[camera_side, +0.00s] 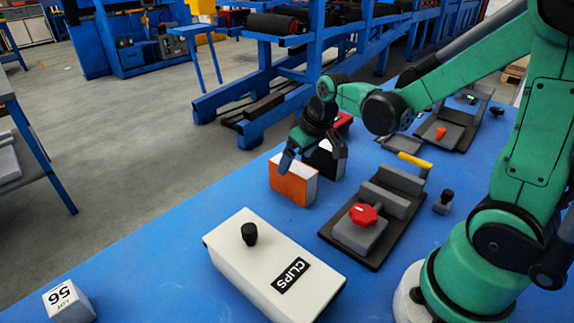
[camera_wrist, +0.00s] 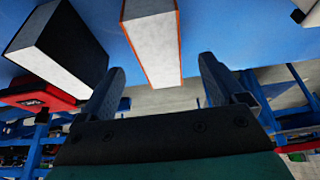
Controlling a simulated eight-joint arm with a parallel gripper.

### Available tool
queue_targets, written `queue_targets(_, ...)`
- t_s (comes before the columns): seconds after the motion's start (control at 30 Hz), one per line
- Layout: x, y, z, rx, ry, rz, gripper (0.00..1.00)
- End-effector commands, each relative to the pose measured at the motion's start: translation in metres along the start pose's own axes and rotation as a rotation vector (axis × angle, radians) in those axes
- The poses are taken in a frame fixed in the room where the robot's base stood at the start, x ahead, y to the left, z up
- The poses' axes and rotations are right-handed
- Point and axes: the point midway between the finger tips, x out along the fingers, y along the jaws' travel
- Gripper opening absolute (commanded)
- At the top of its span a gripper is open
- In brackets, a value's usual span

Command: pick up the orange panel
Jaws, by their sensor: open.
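The orange panel (camera_side: 288,186) stands upright on the blue table, with an orange face and white edges. In the wrist view its white side with thin orange borders (camera_wrist: 152,42) shows in the middle. My gripper (camera_side: 313,161) is over its top, fingers apart and empty. In the wrist view the fingers (camera_wrist: 160,82) lie to either side of the panel's near end, with gaps on both sides. One finger covers part of the panel's top edge in the side view; whether they touch there I cannot tell.
A black panel with a white side (camera_side: 325,161) stands close behind, left in the wrist view (camera_wrist: 62,45). A red object (camera_side: 343,122) is beyond it. A dark fixture with a red knob (camera_side: 362,214) and a white CLIPS box (camera_side: 250,270) are nearer.

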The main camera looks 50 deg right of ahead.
Motion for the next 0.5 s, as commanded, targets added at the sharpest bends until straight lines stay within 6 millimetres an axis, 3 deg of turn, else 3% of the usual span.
queue_targets(0.2, 0.023, 0.000, -0.001, -0.001, 0.001, 0.000, 0.89)
queue_targets(0.5, 0.035, -0.001, 0.000, -0.001, 0.001, 0.000, 0.89)
